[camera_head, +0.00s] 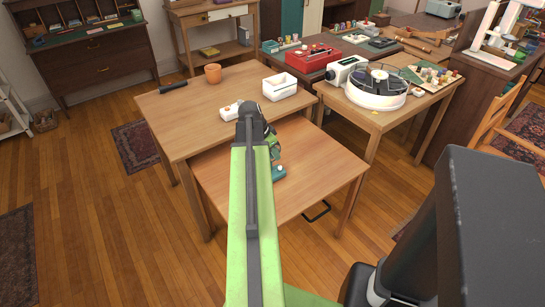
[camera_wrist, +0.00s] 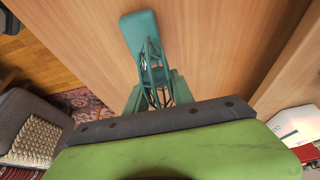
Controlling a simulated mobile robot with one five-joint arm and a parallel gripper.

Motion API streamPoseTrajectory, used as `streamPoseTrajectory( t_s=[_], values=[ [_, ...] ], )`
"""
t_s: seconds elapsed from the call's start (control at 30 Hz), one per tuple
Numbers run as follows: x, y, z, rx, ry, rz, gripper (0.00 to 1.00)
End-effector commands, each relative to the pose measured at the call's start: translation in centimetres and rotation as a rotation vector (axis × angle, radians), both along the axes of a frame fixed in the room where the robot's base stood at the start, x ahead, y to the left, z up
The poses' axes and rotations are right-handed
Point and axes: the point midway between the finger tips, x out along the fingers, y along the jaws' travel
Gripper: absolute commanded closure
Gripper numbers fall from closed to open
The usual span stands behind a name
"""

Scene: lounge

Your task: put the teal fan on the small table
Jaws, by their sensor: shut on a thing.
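The teal fan (camera_wrist: 140,32) shows in the wrist view with its flat base away from me and its wire cage (camera_wrist: 153,72) between my fingers. My gripper (camera_wrist: 157,90) is shut on the fan at the cage end. In the head view the fan's base (camera_head: 279,173) shows just beyond my arm, over the small table (camera_head: 325,170), a low wooden table with a bare top. My gripper (camera_head: 272,147) is partly hidden by my arm there. I cannot tell whether the fan's base touches the tabletop.
A side table (camera_head: 357,118) at right holds a round white turntable-like machine (camera_head: 376,91). The small table's right part is clear.

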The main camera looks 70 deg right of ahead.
Motion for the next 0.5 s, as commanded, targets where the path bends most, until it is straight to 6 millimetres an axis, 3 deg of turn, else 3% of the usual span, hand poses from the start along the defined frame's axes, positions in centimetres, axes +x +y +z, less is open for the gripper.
streamPoseTrajectory(
  t_s=[0.2,0.23,0.37,0.5],
  values=[
    [-0.17,-0.13,-0.31,-0.001,0.001,-0.002,1.00],
    [-0.18,-0.13,-0.21,0.000,0.000,-0.003,0.68],
    [-0.21,-0.15,-0.14,0.000,0.000,-0.003,0.51],
    [-0.24,-0.15,-0.14,0.000,-0.001,-0.004,0.49]
  ],
)
